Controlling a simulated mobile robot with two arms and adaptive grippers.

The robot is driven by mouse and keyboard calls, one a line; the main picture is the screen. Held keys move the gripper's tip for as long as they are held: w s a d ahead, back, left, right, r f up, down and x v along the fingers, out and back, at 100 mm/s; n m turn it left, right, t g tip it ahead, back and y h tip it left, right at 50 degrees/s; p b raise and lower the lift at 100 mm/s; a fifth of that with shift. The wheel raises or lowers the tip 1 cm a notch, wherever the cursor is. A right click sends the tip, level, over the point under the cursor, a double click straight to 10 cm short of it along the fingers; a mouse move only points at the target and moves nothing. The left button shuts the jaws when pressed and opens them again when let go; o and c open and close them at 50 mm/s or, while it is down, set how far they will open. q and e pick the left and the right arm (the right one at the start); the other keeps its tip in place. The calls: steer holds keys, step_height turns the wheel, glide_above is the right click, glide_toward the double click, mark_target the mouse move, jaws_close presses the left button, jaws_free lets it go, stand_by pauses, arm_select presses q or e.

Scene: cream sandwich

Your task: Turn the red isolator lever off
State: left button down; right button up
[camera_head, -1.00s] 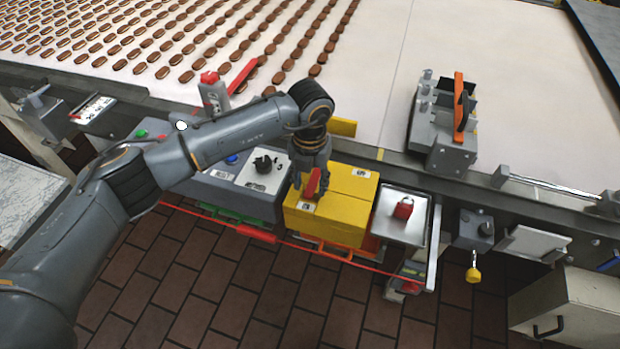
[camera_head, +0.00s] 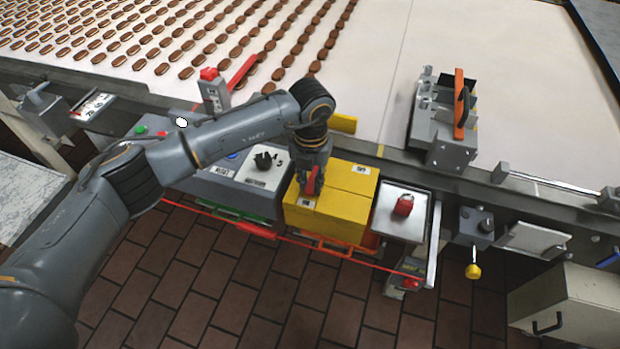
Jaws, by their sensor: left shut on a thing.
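The red isolator lever (camera_head: 312,184) stands on top of a yellow box (camera_head: 346,206) at the middle of the head view. My left gripper (camera_head: 311,176) points down over the box and is shut on the lever. The fingers hide part of the lever, and its exact angle is hard to tell. My right gripper does not show.
Left of the yellow box is a grey panel with a black knob (camera_head: 263,160). Right of it is a metal tray (camera_head: 415,227) with a red padlock-like piece (camera_head: 404,206). A conveyor (camera_head: 370,60) with rows of biscuits runs behind. A thin red cord (camera_head: 340,258) runs along the front.

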arm_select(q)
steer(key=d+n+b, duration=0.1)
steer(key=n, duration=0.1)
steer(key=d+n+b, duration=0.1)
steer(key=n+b, duration=0.1)
steer(key=shift+s+d+f, duration=0.15)
steer(key=shift+d+f, duration=0.05)
steer(key=shift+d, duration=0.2)
steer(key=d+n+b, duration=0.1)
steer(key=n+b, duration=0.1)
steer(key=shift+w+d+n, duration=0.2)
steer(key=shift+d+n, duration=0.2)
steer(key=d+n+b, duration=0.1)
steer(key=n+b, duration=0.1)
steer(key=shift+w+d+n, duration=0.35)
steer(key=shift+n, duration=0.05)
steer(key=w+d+n+b, duration=0.1)
steer(key=n, duration=0.1)
steer(key=w+d+n+b, duration=0.1)
steer(key=n+b, duration=0.1)
steer(key=shift+d+r, duration=0.1)
steer(key=shift+w+d+r+n+b, duration=0.1)
steer(key=shift+w+d+n+b, duration=0.25)
steer(key=shift+n, duration=0.4)
steer(key=shift+w+d+n+b, duration=0.1)
steer(key=shift+w+n+b, duration=0.1)
steer(key=shift+w+n, duration=0.4)
steer(key=shift+w+d+r+n+b, duration=0.15)
steer(key=shift+w+n+b, duration=0.1)
steer(key=shift+n, duration=0.6)
